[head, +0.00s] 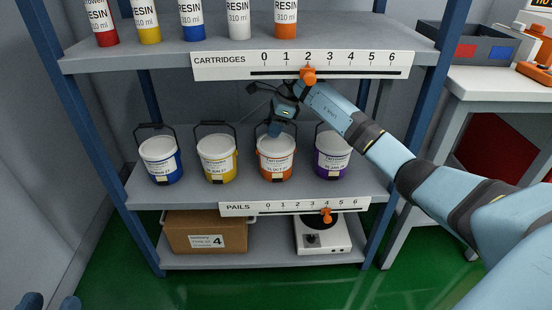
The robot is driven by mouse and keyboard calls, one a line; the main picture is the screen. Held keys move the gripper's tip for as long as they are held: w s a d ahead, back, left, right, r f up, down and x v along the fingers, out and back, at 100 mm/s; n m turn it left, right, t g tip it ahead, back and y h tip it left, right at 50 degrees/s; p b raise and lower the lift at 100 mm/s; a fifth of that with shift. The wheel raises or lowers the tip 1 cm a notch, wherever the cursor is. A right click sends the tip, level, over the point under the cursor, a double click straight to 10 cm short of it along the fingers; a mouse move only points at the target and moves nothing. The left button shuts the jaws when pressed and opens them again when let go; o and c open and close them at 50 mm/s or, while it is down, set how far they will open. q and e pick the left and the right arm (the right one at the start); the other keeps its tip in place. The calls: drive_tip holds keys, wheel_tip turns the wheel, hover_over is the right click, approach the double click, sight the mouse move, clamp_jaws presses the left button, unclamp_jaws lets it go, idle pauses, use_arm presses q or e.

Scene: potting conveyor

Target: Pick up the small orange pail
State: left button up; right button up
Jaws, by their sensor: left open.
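The small orange pail (276,163) stands upright on the middle shelf, third from the left in a row of pails. It is white above an orange base, with a printed label. My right gripper (276,129) reaches down from above at its rim. The gripper hides the pail's handle and part of the top, and I cannot tell whether its fingers are closed on anything. The tips of my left gripper (50,301) show at the bottom left corner, apart and empty, far from the pail.
A blue pail (161,162), a yellow pail (217,160) and a purple pail (332,160) share the shelf (190,193). Resin cartridges (238,20) stand above. A cardboard box (206,234) and a white scale (322,236) sit below. A side table (497,90) holds a grey bin (470,42).

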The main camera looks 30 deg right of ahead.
clamp_jaws()
idle(1.3)
